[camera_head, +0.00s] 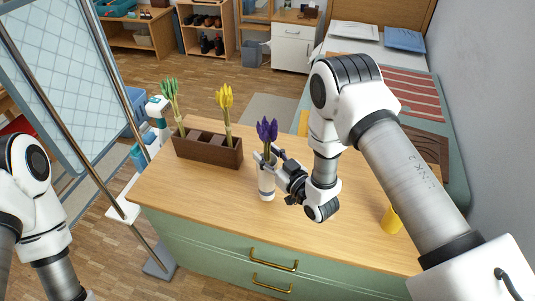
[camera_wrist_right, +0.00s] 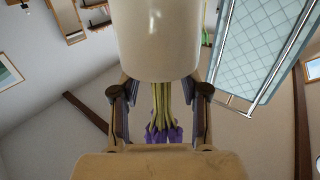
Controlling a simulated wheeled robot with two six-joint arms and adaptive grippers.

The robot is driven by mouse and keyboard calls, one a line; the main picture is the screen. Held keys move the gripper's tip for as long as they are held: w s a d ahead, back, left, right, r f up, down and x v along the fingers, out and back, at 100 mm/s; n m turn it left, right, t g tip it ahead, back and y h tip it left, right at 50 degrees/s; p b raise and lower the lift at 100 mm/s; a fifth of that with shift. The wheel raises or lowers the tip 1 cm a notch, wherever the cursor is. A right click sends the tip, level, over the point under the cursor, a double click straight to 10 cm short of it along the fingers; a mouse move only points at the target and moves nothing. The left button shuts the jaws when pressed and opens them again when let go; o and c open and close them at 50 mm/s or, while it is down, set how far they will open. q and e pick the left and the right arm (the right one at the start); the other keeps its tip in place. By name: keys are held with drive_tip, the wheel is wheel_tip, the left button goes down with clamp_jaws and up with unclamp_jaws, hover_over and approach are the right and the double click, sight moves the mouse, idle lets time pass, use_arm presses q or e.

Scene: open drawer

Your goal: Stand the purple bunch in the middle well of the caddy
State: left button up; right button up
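The purple bunch (camera_head: 267,132) stands upright in a white vase (camera_head: 267,182) on the wooden counter. The brown caddy (camera_head: 208,152) is behind it to the left. Its left well holds a green bunch (camera_head: 170,92), its right well a yellow bunch (camera_head: 225,100), and its middle well looks empty. My right gripper (camera_head: 266,157) is at the stems just above the vase. In the right wrist view its fingers (camera_wrist_right: 161,112) stand apart on both sides of the stems (camera_wrist_right: 163,103), with gaps showing. My left arm shows at the left edge, but its gripper is out of view.
A yellow cup (camera_head: 391,220) stands on the counter at the right, near my right arm. The counter (camera_head: 220,205) is clear left of the vase and in front of the caddy. Green drawers with brass handles (camera_head: 273,261) are below its front edge.

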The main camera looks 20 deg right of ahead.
drive_tip(key=shift+r, duration=0.1)
drive_tip(key=shift+r+p, duration=0.25)
drive_tip(key=shift+p, duration=0.05)
drive_tip(key=b+v, duration=0.3)
drive_tip(key=v, duration=0.9)
drive_tip(key=shift+s+f, duration=0.1)
drive_tip(key=shift+f, duration=0.1)
